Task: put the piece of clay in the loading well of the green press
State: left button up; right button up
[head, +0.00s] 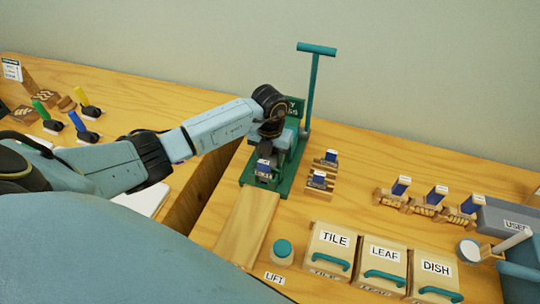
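The green press (286,175) stands at the back middle, with a tall teal lever (312,85) on its right. My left arm reaches in from the left, and my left gripper (270,130) points down over the press. It covers much of the press's middle, so the loading well is not clearly seen. The gripper's fingers are dark and small, and whether they are open or hold anything cannot be told. A small blue labelled block (264,167) sits at the front of the press, just below the gripper. I cannot make out the piece of clay. My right gripper is out of view.
A wooden board (247,222) runs forward from the press, beside a teal button (283,248) near a LIFT label. Boxes marked TILE (334,239), LEAF (384,254) and DISH (436,268) stand front right. Small blue-topped blocks (318,179) stand right of the press.

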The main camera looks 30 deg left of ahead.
pick_arm(q)
jog(key=o, duration=1.1)
jog(key=shift+o, duration=0.2)
notch_tip(320, 180, up, 8)
jog(key=p, duration=0.6)
jog(key=shift+p, duration=0.35)
